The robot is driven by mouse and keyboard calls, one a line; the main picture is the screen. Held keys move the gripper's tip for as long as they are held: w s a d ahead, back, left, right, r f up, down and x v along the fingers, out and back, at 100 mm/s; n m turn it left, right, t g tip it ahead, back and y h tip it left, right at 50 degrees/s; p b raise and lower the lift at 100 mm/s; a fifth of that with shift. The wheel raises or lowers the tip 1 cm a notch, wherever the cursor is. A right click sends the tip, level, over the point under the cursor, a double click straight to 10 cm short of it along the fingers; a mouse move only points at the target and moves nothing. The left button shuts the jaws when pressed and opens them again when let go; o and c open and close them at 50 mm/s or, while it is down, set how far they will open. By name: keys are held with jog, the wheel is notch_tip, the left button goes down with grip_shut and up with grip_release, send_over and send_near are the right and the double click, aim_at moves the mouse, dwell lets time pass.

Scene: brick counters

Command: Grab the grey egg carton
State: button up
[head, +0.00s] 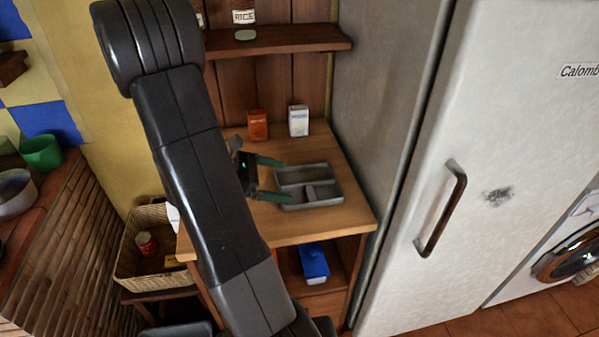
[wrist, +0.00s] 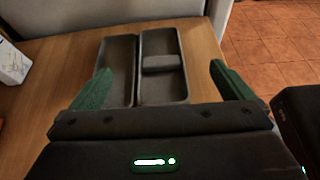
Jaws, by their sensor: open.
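The grey egg carton (head: 309,184) looks like a shallow open tray with compartments and lies on the wooden shelf unit's top, beside the fridge. In the wrist view the carton (wrist: 138,72) shows a long divider and a small raised block in its right part. My gripper (head: 283,181) is at the carton's left side in the head view, its green fingers spread. In the wrist view my gripper (wrist: 161,69) is open, with one finger on each side of the carton's near part. I cannot tell whether the fingers touch it. The carton's near edge is hidden behind the gripper body.
An orange box (head: 257,125) and a white box (head: 298,120) stand at the back of the wooden top (head: 345,217). The fridge (head: 470,130) closes off the right. A wicker basket (head: 128,262) and a blue item (head: 313,262) sit lower. An upper shelf (head: 280,40) overhangs the back.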

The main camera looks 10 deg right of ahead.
aim_at(304, 196)
jog(key=shift+w+a, duration=0.15)
jog(key=shift+w, duration=0.25)
jog(key=shift+w+d+f, duration=0.1)
jog(key=shift+d, duration=0.1)
jog(key=x, duration=0.7)
jog(key=shift+d, duration=0.3)
jog(key=shift+f+x, duration=0.1)
jog(key=shift+x, duration=1.35)
jog(key=shift+f+x, duration=0.15)
jog(key=shift+x, duration=1.3)
jog(key=shift+a, duration=0.1)
jog(key=c, duration=1)
